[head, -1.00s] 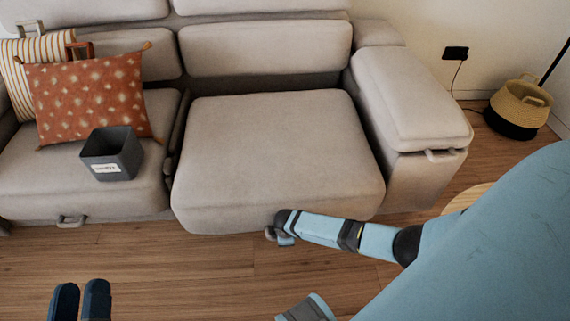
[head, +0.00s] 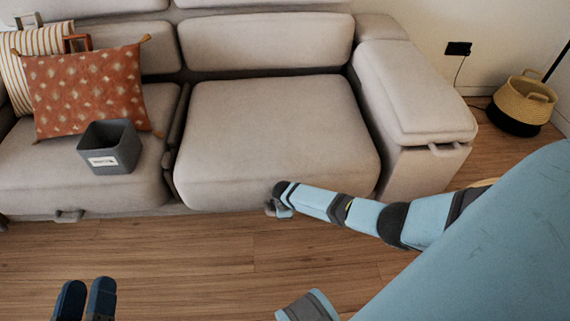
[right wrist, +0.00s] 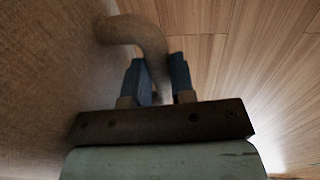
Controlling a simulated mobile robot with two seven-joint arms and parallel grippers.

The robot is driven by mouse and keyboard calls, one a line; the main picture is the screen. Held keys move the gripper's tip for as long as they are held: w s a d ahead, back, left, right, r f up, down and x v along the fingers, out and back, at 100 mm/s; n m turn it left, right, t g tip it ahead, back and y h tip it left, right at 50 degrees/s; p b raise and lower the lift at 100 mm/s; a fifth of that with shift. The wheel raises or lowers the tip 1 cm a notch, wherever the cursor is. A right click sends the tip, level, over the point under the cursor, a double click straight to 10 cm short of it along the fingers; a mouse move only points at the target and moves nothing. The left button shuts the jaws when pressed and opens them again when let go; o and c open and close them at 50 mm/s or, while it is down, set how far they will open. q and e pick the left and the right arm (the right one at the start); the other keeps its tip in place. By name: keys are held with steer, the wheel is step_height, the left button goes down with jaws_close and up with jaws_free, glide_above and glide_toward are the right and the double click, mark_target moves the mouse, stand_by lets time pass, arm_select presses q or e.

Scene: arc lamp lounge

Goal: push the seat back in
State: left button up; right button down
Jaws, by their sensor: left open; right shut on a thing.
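The beige sofa seat (head: 275,135) is the right-hand cushion section, between the left seat and the armrest. Its front edge is roughly in line with the left seat's front. My right gripper (head: 276,208) is low at the seat's front edge, where my arm hides part of it. In the right wrist view its fingers (right wrist: 162,82) are shut on the curved beige handle (right wrist: 138,32) beside the seat's fabric front. My left gripper (head: 86,298) is open and empty over the floor at the bottom left, apart from the sofa.
The left seat (head: 60,185) holds a grey box (head: 122,160), an orange patterned cushion (head: 85,90) and a striped cushion (head: 12,75). The armrest (head: 415,90) borders the seat on the right. A basket (head: 522,103) stands far right. Wooden floor (head: 190,260) is clear in front.

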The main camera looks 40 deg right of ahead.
arm_select(q)
steer(key=shift+s+d+f+g, duration=0.1)
steer(key=shift+f+g, duration=0.2)
steer(key=shift+f, duration=0.45)
arm_select(e)
steer(key=shift+w+d+r, duration=0.2)
steer(key=shift+w+d, duration=0.55)
steer(key=shift+w, duration=0.25)
steer(key=c, duration=1)
jaws_free()
steer(key=shift+o, duration=0.2)
